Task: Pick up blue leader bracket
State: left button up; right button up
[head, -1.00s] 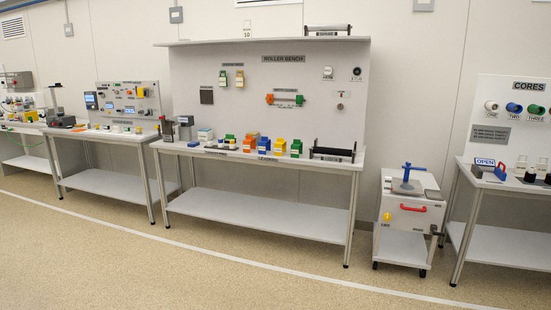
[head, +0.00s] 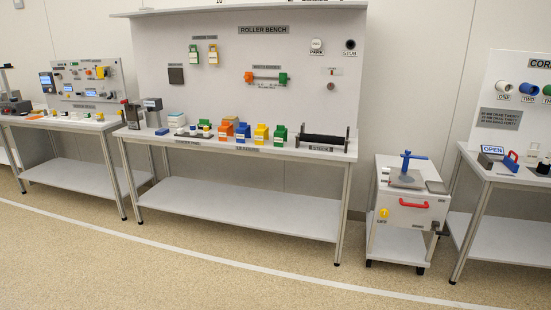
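A blue block-like bracket (head: 243,131) stands upright on the roller bench top, in a row near the bench's front edge. An orange bracket (head: 226,129) is to its left, and a yellow one (head: 261,133) and a green one (head: 280,134) are to its right. A label that seems to read "LEADERS" is on the front edge below the row. The bench is some distance ahead of me. Neither of my grippers is in view.
The roller bench (head: 240,195) has a black roller in a stand (head: 323,141) at its right end. A white wheeled cart (head: 403,216) stands to its right, then the cores bench (head: 507,226). Another bench (head: 87,169) is to the left. The floor (head: 200,280) in front is clear.

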aim_at(243, 131)
jog(key=i, duration=3.9)
jog(key=u, duration=0.2)
